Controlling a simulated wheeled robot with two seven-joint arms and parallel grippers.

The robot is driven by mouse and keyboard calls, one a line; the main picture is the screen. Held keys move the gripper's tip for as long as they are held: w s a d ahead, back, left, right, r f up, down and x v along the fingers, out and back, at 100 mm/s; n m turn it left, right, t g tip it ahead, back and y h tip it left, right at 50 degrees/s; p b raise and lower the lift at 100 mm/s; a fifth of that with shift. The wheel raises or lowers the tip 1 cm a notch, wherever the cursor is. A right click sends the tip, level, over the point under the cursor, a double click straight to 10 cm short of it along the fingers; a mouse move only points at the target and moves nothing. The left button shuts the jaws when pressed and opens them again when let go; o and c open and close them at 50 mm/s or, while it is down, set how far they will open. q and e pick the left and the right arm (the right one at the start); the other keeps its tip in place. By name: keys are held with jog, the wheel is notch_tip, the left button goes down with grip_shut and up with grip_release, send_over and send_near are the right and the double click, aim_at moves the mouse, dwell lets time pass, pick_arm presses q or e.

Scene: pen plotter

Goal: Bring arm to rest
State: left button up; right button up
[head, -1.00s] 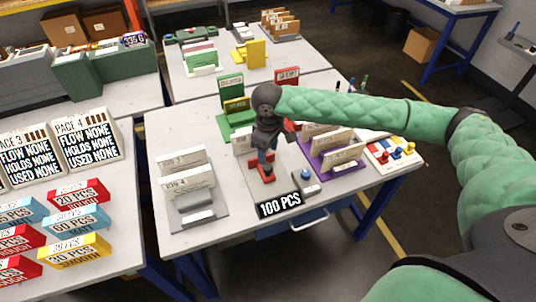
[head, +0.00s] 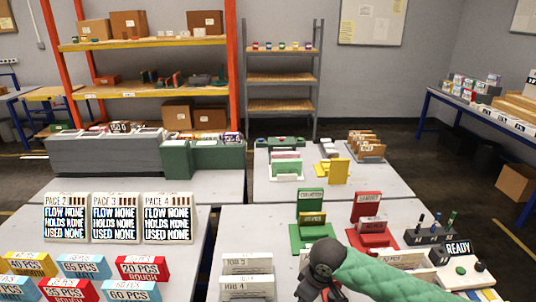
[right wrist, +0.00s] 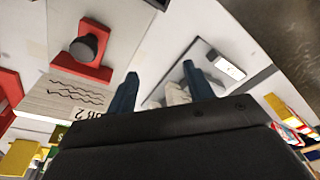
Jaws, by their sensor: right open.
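My right arm (head: 385,275), in a green quilted sleeve, comes in from the lower right in the head view. Its dark wrist is over the front table, and the gripper below it is cut off by the bottom edge. In the right wrist view my right gripper (right wrist: 160,85) shows two dark blue fingertips spread apart with nothing held between them. They are above the table, near a card marked with wavy lines (right wrist: 75,98) and a red block with a dark round knob (right wrist: 85,50). My left gripper is in neither view.
Near my right arm stand job cards (head: 246,263), a green holder (head: 310,232), a red holder (head: 370,228) and a pen rack (head: 432,232). A READY sign (head: 458,247) is at right. Page signs (head: 116,218) and colored piece-count boxes (head: 60,267) fill the left table.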

jog(key=s+a+f+t+y, duration=0.1)
jog(key=s+a+f+y, duration=0.1)
jog(key=s+a, duration=0.3)
jog(key=s+d+f+m+t+h, duration=0.15)
jog(key=s+d+f+m, duration=0.25)
jog(key=s+d, duration=0.45)
jog(key=s+d+f+m+h, duration=0.2)
jog(key=s+d+f+m, duration=0.15)
jog(key=s+d, duration=0.5)
jog(key=a+f, duration=0.3)
jog(key=f, duration=2.1)
jog(key=s+f+g, duration=0.1)
jog(key=s+f, duration=0.2)
jog(key=f, duration=0.8)
jog(key=s+f, duration=0.4)
jog(key=f, duration=0.8)
jog(key=shift+s+a+f+g, duration=0.15)
jog(key=shift+a+f+g, duration=0.1)
jog(key=shift+f+g, duration=0.1)
